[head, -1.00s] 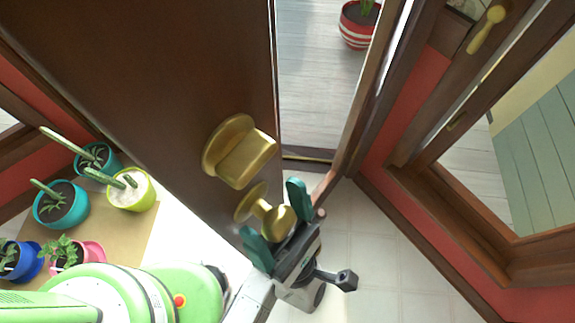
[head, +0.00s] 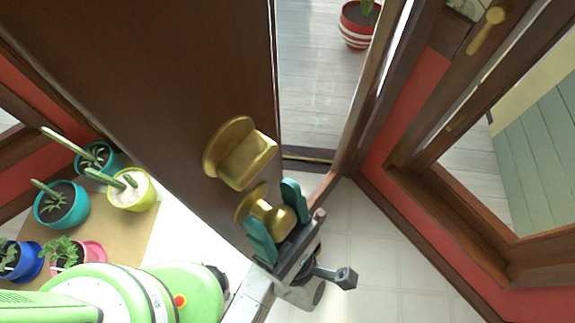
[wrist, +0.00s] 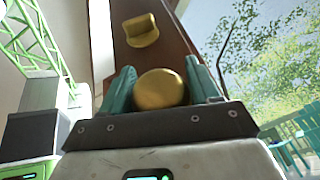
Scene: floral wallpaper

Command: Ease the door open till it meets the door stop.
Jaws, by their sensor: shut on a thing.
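The dark brown door (head: 130,60) stands partly open in the head view, with a gap between its edge and the frame on the right. A brass plate with a thumb-turn (head: 240,155) sits on it above the round brass knob (head: 268,213). My gripper (head: 276,222) has its teal fingers shut on the knob, one on each side. In the wrist view the knob (wrist: 160,89) lies between the two fingers, and the door (wrist: 112,40) rises behind it. I see no door stop in either view.
Several potted plants (head: 62,205) stand on a tan mat at the lower left, near the door. A red-and-white striped pot (head: 357,28) stands outside beyond the doorway. A brown-framed window (head: 500,230) in a red wall is on the right. Pale tiled floor (head: 370,265) is clear.

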